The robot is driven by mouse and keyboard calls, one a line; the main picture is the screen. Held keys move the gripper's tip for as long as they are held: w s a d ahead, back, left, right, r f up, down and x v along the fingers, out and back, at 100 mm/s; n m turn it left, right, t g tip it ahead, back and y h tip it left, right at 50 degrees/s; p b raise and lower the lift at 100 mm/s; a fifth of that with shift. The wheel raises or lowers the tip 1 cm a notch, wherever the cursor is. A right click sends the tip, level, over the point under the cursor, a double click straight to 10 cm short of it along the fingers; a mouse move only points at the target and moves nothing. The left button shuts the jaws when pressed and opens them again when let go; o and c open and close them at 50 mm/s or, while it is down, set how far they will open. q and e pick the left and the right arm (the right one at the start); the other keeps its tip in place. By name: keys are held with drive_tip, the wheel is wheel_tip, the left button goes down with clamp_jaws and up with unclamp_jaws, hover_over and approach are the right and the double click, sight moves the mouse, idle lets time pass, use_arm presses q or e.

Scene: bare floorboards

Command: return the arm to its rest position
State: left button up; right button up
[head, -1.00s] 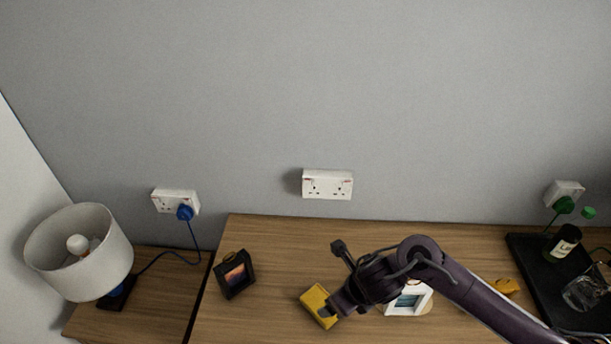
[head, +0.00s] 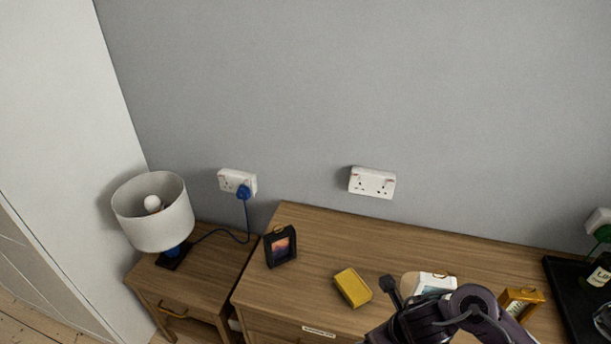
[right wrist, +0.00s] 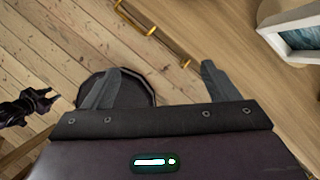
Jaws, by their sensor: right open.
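My right arm (head: 465,315) comes in at the bottom right of the head view, over the front of the wooden dresser (head: 315,240). Its gripper is partly cut off by the lower edge there. In the right wrist view my right gripper (right wrist: 158,82) has its two fingers wide apart with nothing between them, above the floor in front of the dresser. A dark jointed part at the left edge of that view looks like my left gripper (right wrist: 28,106); its jaws cannot be made out. My left arm is not in the head view.
On the dresser stand a black picture frame (head: 281,247), a yellow box (head: 352,288), a white frame (head: 432,283), a golden frame (head: 522,300) and a black tray (head: 572,290). A lamp (head: 153,213) stands on the nightstand (head: 190,272). The wooden floor (right wrist: 50,45) is clear.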

drive_tip(key=a+r+m+t, duration=0.1)
drive_tip(key=a+r+m, duration=0.15)
drive_tip(key=m, duration=0.65)
drive_tip(key=a+r+m+t, duration=0.2)
drive_tip(key=r+m, duration=0.1)
drive_tip(key=m, duration=0.6)
drive_tip(key=s+d+m+g+h, duration=0.15)
drive_tip(key=s+d+m, duration=0.3)
drive_tip(key=m, duration=0.65)
drive_tip(key=s+d+m+g+h, duration=0.15)
drive_tip(key=s+d+m, duration=0.3)
drive_tip(key=m, duration=0.65)
drive_tip(key=s+a+f+g+y+b, duration=0.1)
drive_tip(key=s+f+g+b, duration=0.2)
drive_tip(key=f, duration=3.1)
drive_tip(key=s+d+f+b, duration=0.3)
drive_tip(key=s+f, duration=1.6)
drive_tip(key=shift+d+n, duration=0.2)
drive_tip(key=shift+n, duration=0.1)
use_arm(q)
wheel_tip(320, 180, down, 6)
drive_tip(key=shift+w+f, duration=0.15)
drive_tip(key=shift+w, duration=0.1)
use_arm(e)
drive_tip(key=shift+s+f, duration=0.1)
drive_tip(key=shift+s, duration=0.15)
drive_tip(key=shift+c, duration=0.2)
